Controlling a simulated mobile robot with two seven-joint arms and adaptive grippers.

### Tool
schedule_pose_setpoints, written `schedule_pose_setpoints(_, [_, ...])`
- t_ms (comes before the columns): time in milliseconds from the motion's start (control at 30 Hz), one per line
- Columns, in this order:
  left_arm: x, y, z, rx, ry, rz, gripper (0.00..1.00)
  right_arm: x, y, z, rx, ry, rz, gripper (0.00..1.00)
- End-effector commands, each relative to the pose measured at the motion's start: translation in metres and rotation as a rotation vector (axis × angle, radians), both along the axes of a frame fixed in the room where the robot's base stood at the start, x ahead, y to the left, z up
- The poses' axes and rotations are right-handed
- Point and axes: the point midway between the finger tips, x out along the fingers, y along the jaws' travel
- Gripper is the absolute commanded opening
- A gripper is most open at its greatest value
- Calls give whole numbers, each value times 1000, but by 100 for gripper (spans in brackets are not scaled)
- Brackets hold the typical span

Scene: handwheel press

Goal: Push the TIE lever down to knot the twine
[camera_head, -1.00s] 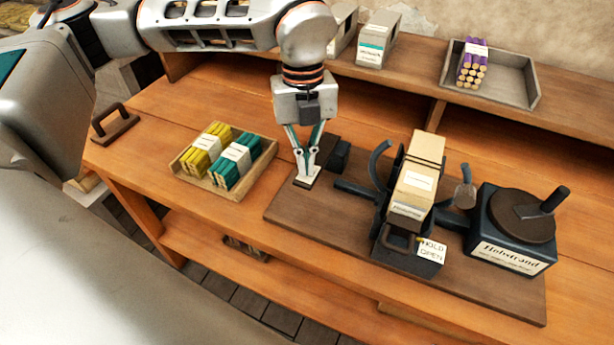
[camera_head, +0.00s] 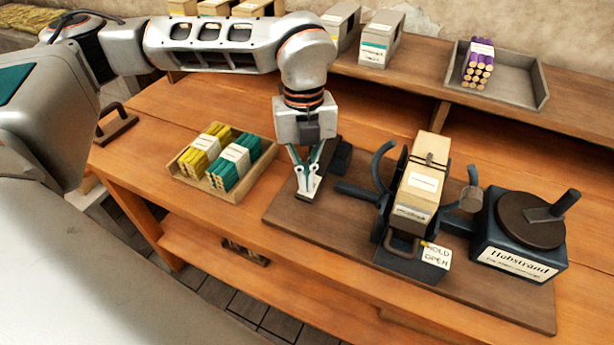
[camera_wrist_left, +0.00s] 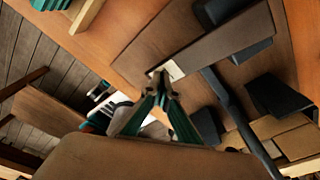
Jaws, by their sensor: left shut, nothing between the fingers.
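The TIE lever (camera_head: 291,203) is a dark brown bar at the left end of the press's base board, running from a dark block down to a low end near the board. Its pale tag shows in the left wrist view (camera_wrist_left: 174,70); its lettering is unreadable. My left gripper (camera_head: 308,196) is shut and empty, its tips at the lever's tagged end; the wrist view also shows the tips (camera_wrist_left: 159,75) there. Contact is hard to tell. A tan carton (camera_head: 421,184) sits tilted in the press (camera_head: 405,262), with dark twine (camera_head: 430,160) across its upper part.
A tray (camera_head: 222,193) of yellow and teal bundles stands left of the lever. The handwheel box (camera_head: 515,250) stands right of the press. A "HOLD OPEN" tag (camera_head: 436,257) hangs at the press front. A grey tray (camera_head: 515,88) with purple sticks is on the back shelf.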

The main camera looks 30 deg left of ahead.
Motion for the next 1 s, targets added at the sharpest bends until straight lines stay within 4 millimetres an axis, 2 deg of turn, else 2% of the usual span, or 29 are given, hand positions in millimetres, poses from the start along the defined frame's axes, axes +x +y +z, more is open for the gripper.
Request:
schedule_pose_setpoints(167, [1, 2, 0, 2, 3, 2, 0, 1, 0, 2, 0, -3, 0, 32])
schedule_pose_setpoints(433, [23, 19, 10, 2, 0, 4, 0, 7, 1, 18, 1, -20, 0, 32])
schedule_pose_setpoints(767, [24, 20, 10, 1, 1, 0, 0, 6, -1, 14, -4, -15, 2, 32])
schedule_pose_setpoints(867, [25, 20, 17, 1, -2, 1, 0, 6, -1, 14, -3, -15, 2, 32])
schedule_pose_setpoints(1000, [27, 21, 39, 1, -6, 1, 0, 6, 0, 15, -2, -15, 1, 32])
